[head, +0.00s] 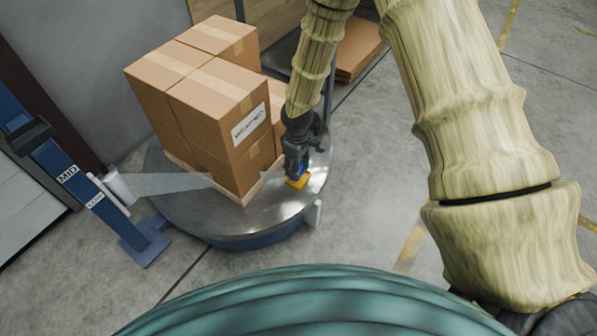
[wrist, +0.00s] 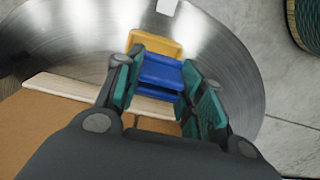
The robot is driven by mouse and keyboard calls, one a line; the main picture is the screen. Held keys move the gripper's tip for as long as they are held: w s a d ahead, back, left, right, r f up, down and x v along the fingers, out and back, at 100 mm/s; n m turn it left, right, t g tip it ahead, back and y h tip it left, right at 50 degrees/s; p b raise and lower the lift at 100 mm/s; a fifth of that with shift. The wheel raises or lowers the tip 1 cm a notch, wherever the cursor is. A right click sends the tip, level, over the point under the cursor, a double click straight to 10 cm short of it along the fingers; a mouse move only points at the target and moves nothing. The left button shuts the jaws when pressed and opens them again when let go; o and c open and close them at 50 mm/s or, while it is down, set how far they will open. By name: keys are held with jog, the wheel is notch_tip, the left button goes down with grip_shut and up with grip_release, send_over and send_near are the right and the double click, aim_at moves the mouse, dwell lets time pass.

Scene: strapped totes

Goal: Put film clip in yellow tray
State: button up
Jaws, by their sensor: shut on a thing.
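The film clip (wrist: 158,76) is a blue block with a darker slot, seen between my fingers in the wrist view. My gripper (wrist: 158,92) is shut on it, one teal-padded finger on each side. In the head view my gripper (head: 298,168) points down at the right side of the round metal turntable, and the clip is mostly hidden. The yellow tray (head: 297,183) lies on the turntable just below my gripper. In the wrist view the yellow tray (wrist: 155,43) shows just beyond the clip and is partly covered by it. I cannot tell whether the clip touches the tray.
Stacked cartons (head: 215,100) stand on a wooden pallet on the turntable (head: 225,220), close to the left of my gripper. A strip of film (head: 170,183) runs from a blue post (head: 72,175) to the cartons. A white block (head: 314,213) is at the turntable's edge.

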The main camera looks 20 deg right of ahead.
jog(key=shift+w+d, duration=0.35)
jog(key=shift+w, duration=0.1)
jog(key=shift+f+b, duration=1)
jog(key=shift+f, duration=0.85)
jog(key=shift+r, duration=0.1)
jog(key=o, duration=1)
notch_tip(320, 180, up, 12)
jog(key=p, duration=0.4)
jog(key=shift+p, duration=0.3)
